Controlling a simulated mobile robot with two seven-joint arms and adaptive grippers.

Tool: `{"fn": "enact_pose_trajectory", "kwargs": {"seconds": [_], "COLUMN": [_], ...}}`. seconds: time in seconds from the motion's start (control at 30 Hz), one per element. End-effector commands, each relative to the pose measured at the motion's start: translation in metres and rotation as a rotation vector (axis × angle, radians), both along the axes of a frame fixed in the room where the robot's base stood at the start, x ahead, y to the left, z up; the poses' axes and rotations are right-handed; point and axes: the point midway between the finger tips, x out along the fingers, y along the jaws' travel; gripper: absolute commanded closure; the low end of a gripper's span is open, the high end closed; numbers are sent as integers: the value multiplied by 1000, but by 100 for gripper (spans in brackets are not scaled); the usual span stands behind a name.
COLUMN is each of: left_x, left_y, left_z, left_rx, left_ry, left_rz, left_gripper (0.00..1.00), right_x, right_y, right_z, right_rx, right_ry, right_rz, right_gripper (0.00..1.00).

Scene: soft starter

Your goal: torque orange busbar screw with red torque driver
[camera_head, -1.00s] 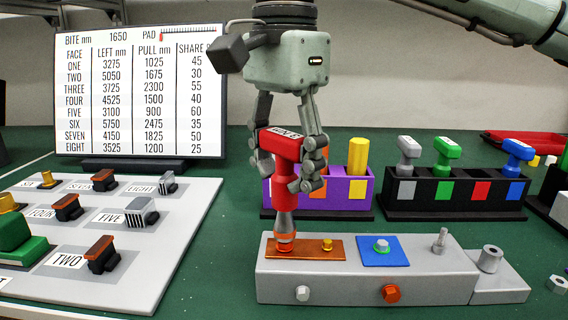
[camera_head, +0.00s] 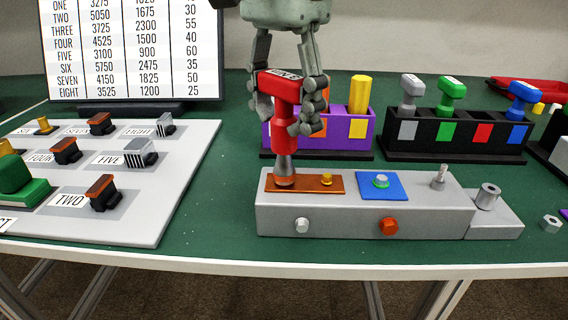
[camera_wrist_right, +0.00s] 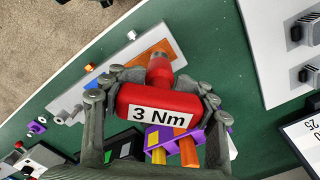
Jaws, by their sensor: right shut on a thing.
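The red torque driver (camera_head: 284,128) is held upright in my right gripper (camera_head: 290,112), which is shut on its handle. The wrist view shows its red end labelled "3 Nm" (camera_wrist_right: 160,108) between the fingers (camera_wrist_right: 160,100). The driver's tip rests at the left end of the orange-brown busbar (camera_head: 318,184) on the grey block. The tip hides whatever screw lies under it. My left gripper is not in view.
The grey block (camera_head: 400,213) also bears a blue plate (camera_head: 382,185) and front bolts. Behind are a purple holder (camera_head: 367,137) and a black rack (camera_head: 455,143) with grey, green and blue drivers. A white board (camera_head: 160,205) with labelled parts lies left.

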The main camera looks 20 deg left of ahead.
Motion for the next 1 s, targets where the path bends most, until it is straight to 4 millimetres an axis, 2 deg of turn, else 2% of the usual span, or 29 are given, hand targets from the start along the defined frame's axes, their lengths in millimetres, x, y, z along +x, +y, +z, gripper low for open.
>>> {"fn": "enact_pose_trajectory", "kwargs": {"seconds": [0.23,0.5,0.87,1.0], "left_x": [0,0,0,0], "left_y": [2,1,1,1], "left_z": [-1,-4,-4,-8], "left_rx": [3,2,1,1], "left_ry": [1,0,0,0], "left_rz": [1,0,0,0], "left_gripper": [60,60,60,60], "right_x": [0,1,1,1], "right_y": [0,0,0,0], "right_z": [1,1,1,1], "right_rx": [1,1,1,1], "right_ry": [-2,-3,-2,-2], "right_rz": [-30,-364,-418,-588], "right_gripper": [75,75,75,75]}}
